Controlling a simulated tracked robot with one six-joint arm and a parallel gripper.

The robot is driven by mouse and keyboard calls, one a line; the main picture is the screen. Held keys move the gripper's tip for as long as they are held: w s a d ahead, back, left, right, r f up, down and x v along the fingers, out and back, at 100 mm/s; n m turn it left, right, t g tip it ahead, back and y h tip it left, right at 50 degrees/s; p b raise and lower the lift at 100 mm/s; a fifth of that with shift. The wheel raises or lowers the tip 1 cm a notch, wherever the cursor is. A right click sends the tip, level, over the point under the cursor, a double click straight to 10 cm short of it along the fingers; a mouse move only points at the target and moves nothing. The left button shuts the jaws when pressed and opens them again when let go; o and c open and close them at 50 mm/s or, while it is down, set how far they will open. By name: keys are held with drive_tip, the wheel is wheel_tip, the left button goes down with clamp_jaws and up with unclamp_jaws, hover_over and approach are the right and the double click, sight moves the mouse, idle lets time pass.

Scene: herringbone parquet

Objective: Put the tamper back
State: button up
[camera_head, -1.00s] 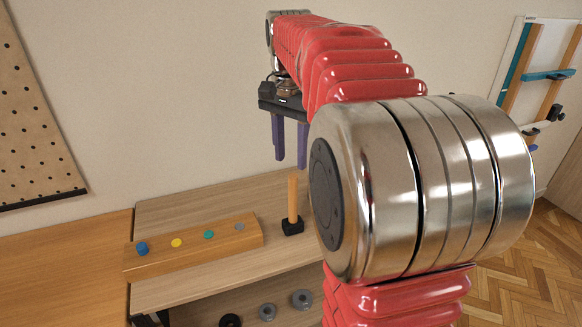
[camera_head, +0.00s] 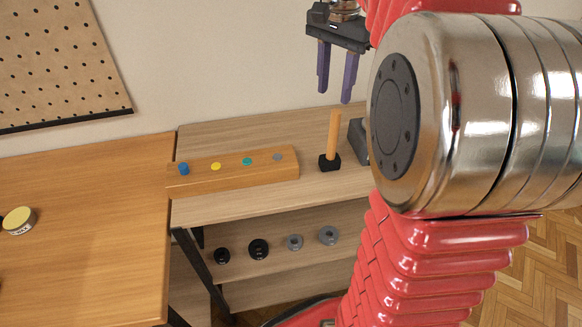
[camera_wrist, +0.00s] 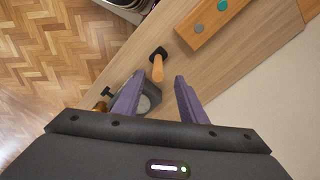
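The tamper (camera_head: 333,138), an orange wooden handle upright on a black block, stands on the pale wooden bench (camera_head: 236,208), right of a peg block. My gripper (camera_head: 332,97) points down above it, with two purple fingers apart and nothing between them. In the wrist view the handle's top end shows between the fingertips (camera_wrist: 159,77), with the black block (camera_wrist: 158,52) beyond it. The head view shows a small gap between fingertips and handle top, so I see no contact.
The long wooden block (camera_head: 232,178) carries blue, yellow, teal and grey round pieces. A dark grey object (camera_head: 358,141) stands just right of the tamper. Black and grey discs (camera_head: 258,249) lie on the lower shelf. A yellow-topped tin (camera_head: 19,221) stands on the left table.

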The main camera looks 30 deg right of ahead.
drive_tip(key=s+a+f+n+t, duration=0.2)
drive_tip(key=s+a+f+n, duration=0.3)
drive_tip(key=a, duration=0.5)
drive_tip(key=s+a+f+n+t, duration=0.3)
drive_tip(key=s+a+f+n, duration=0.2)
drive_tip(key=s+a+n, duration=0.3)
drive_tip(key=shift+s+a+f+n, duration=0.3)
drive_tip(key=shift+s+a+n, duration=0.1)
drive_tip(key=shift+s+a, duration=0.55)
drive_tip(key=shift+w+a, duration=0.1)
